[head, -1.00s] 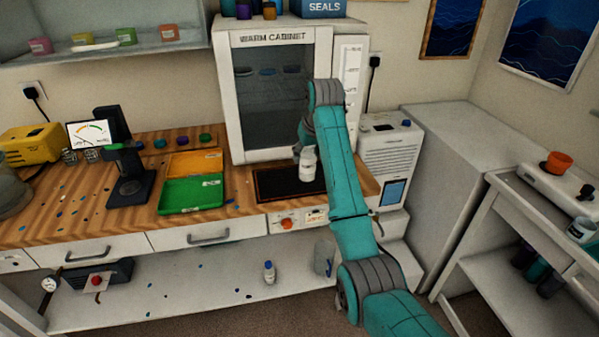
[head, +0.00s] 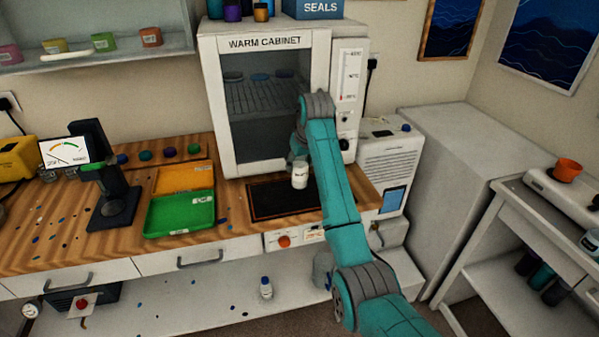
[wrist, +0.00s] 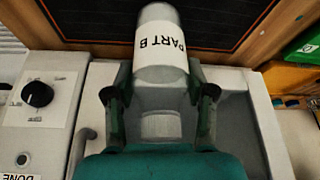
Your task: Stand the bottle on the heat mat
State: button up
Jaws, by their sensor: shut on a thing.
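My gripper (wrist: 160,94) is shut on a white bottle (wrist: 160,55) labelled PART B, with a finger on each side of it. In the head view the bottle (head: 299,176) shows in front of the warm cabinet, a little tilted, with my gripper (head: 298,158) at its upper end. The dark heat mat (head: 270,207) with a thin orange border lies on the wooden bench; the bottle shows over its back right part. The mat (wrist: 90,15) also shows beyond the bottle in the wrist view. The gap between bottle and mat is hard to tell.
The warm cabinet (head: 262,42) stands just behind the mat. A green tray (head: 180,214) and an orange tray (head: 185,177) lie to its left. A white appliance (head: 390,160) stands to its right. The mat's left and front parts are bare.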

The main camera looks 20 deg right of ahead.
aim_at(300, 171)
jog(key=shift+f, duration=1.6)
jog(key=shift+f, duration=0.1)
jog(key=o, duration=1.3)
jog(key=v, duration=1.2)
